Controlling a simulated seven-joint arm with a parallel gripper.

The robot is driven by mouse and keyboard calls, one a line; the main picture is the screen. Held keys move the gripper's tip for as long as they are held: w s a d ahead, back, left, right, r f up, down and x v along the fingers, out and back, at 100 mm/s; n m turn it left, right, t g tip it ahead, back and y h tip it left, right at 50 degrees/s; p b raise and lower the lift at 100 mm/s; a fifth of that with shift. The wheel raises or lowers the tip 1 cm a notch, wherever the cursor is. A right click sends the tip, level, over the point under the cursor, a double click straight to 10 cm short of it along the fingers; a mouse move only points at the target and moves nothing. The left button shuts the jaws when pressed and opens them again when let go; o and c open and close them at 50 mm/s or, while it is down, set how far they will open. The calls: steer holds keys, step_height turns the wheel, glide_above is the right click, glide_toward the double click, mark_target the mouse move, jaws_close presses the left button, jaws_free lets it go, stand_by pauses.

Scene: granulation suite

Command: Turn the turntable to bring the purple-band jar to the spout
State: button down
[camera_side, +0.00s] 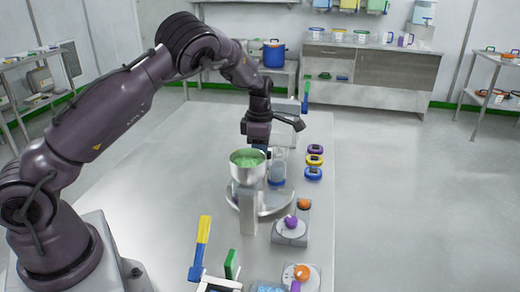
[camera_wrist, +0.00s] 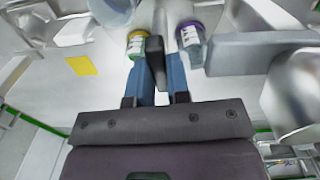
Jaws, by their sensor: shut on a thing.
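My gripper (camera_wrist: 160,70) points down over the turntable, its two blue fingers shut on a dark upright peg (camera_wrist: 155,58). In the wrist view, the purple-band jar (camera_wrist: 192,42) stands just right of the peg, and a yellow-band jar (camera_wrist: 137,46) stands just left of it. In the side view, the round grey turntable (camera_side: 277,207) sits under a metal hopper (camera_side: 247,172) with green powder. A clear jar with a blue band (camera_side: 277,172) shows right of the hopper. The hopper and post hide my fingertips, the purple-band jar and the spout outlet there.
A grey post (camera_side: 247,212) stands in front of the turntable. Purple, yellow and blue lids (camera_side: 315,160) lie to its right. Two scales (camera_side: 290,230) with orange and purple knobs, and a yellow-blue upright tool (camera_side: 202,240), stand nearer. The bench's left part is clear.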

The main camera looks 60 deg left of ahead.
steer(key=shift+r+n, duration=0.1)
steer(key=shift+n, duration=3.9)
steer(key=c, duration=1.1)
jaws_free()
step_height(320, 180, up, 13)
steer(key=shift+f, duration=0.1)
